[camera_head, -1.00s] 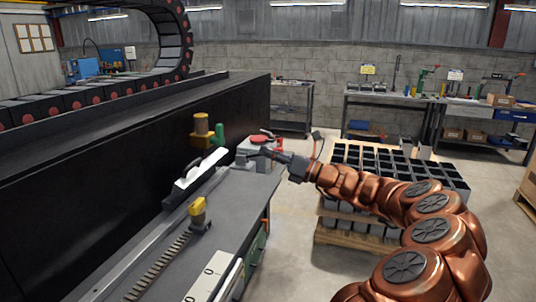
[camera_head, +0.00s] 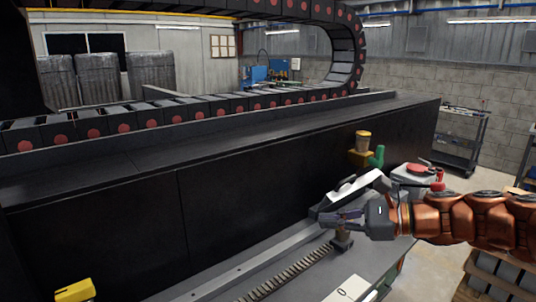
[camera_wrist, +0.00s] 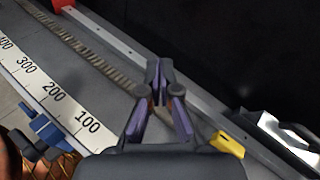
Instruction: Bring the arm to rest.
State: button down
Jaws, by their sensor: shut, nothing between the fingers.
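My gripper (camera_head: 332,221) is shut and empty, held above the long workbench (camera_head: 300,263) beside the black drag-chain housing. In the head view it points left. In the wrist view its purple-grey fingers (camera_wrist: 160,72) come together over the bench. My copper-coloured arm reaches in from the right edge and is raised. The drag chain (camera_head: 225,105) runs along the top of the housing and curves up at the far end.
A toothed strip (camera_head: 287,273) runs along the bench. A white-and-black part (camera_head: 350,191) stands close behind my gripper. A yellow piece (camera_wrist: 228,145) and a numbered white scale (camera_wrist: 52,93) show in the wrist view. A red-topped box (camera_head: 412,178) is further back.

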jog(key=s+a+f+n+g+h, duration=0.2)
jog(key=s+f+n, duration=0.1)
jog(key=s, duration=0.3)
jog(key=s+a+f+n+g+h, duration=0.2)
jog(key=s+f+n, duration=0.2)
jog(key=s, duration=0.2)
jog(key=s+a+f+n+g+h, duration=0.2)
jog(key=s+f+n, duration=0.2)
jog(key=s, duration=0.2)
jog(key=shift+a+f+h, duration=0.1)
jog(key=shift+a+h, duration=0.2)
jog(key=shift+h, duration=0.1)
jog(key=s+d+f+n+h, duration=0.3)
jog(key=s+d, duration=0.2)
jog(key=s, duration=0.1)
jog(key=s+d+f+n+g+h, duration=0.1)
jog(key=s+d+f+n+h, duration=0.2)
jog(key=s+d, duration=0.3)
jog(key=shift+s+d+f+n+h, duration=0.3)
jog(key=shift+s+n+h, duration=0.25)
jog(key=shift+n+h, duration=0.15)
